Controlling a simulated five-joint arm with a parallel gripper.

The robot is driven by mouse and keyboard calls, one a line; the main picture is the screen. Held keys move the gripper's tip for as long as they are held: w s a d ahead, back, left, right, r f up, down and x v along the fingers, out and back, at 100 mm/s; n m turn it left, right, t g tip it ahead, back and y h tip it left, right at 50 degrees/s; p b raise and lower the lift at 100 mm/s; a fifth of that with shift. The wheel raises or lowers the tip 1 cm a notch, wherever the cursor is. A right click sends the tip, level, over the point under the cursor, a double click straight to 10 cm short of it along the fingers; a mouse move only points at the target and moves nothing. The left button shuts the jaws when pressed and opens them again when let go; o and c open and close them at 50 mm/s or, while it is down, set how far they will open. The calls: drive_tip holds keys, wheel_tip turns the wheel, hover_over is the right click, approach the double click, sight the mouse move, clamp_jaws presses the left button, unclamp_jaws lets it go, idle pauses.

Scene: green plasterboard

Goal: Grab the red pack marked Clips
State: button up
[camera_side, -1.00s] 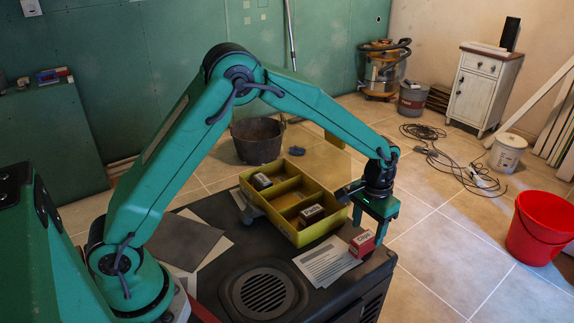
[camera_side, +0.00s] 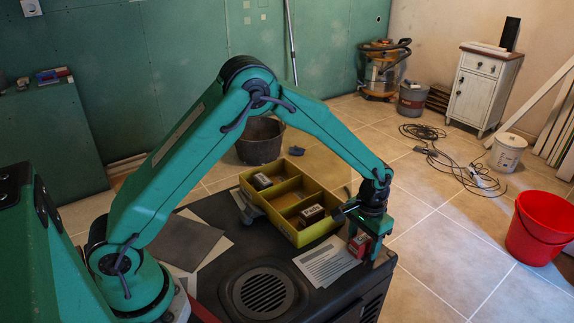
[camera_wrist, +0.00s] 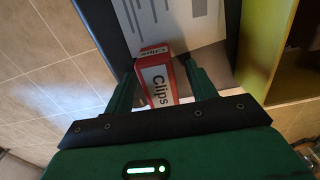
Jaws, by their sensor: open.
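The red pack marked Clips (camera_side: 361,244) stands near the right edge of the black worktop in the side view, partly hidden by my fingers. In the wrist view my gripper (camera_wrist: 162,85) is open, with one green finger on each side of the pack. A narrow gap shows at the right finger; whether the left finger touches the pack I cannot tell.
A yellow divided tray (camera_side: 290,232) with small boxes inside stands just left of my gripper. A printed white sheet (camera_side: 326,262) lies beside the pack. The worktop (camera_side: 225,212) ends close to the pack, above a tiled floor (camera_side: 435,270).

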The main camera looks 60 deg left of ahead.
sight(365, 237)
drive_tip(key=c, duration=1.1)
drive_tip(key=shift+r, duration=0.1)
drive_tip(key=shift+r, duration=0.45)
wheel_tip(365, 237, up, 3)
drive_tip(key=shift+r, duration=0.1)
drive_tip(key=s+d+r, duration=0.4)
drive_tip(key=s+d, duration=0.1)
drive_tip(key=s+d+r, duration=0.2)
drive_tip(key=s+d, duration=0.1)
drive_tip(key=shift+s+d+r, duration=0.1)
drive_tip(key=shift+d+r, duration=0.05)
drive_tip(key=shift+r, duration=0.25)
